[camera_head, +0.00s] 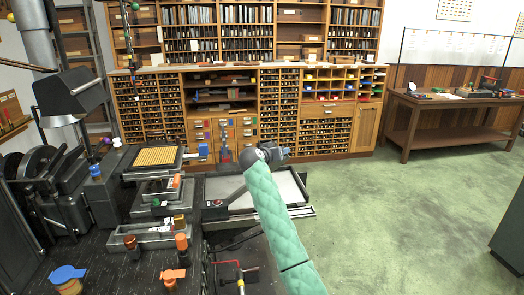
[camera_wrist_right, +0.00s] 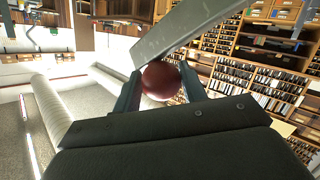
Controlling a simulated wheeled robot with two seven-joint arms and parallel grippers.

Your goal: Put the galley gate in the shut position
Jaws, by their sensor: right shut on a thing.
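The galley (camera_head: 283,188) is a pale flat tray with a dark rim, in the middle of the head view. A grey metal bar, which looks like its gate, crosses the tray's left part in the head view (camera_head: 233,194). In the right wrist view the bar (camera_wrist_right: 190,30) runs from upper right down to a dark red ball knob (camera_wrist_right: 161,81). My right gripper (camera_wrist_right: 158,88) is shut on this knob, one finger on each side. My teal-sleeved right arm covers part of the tray in the head view, so the bar's far end is hidden. My left gripper is out of view.
A dark machine (camera_head: 70,100) and a worktop with small trays, coloured knobs and a yellow grid plate (camera_head: 156,156) stand left of the galley. A wide wooden type cabinet (camera_head: 230,75) stands behind. Green floor (camera_head: 400,210) is clear on the right.

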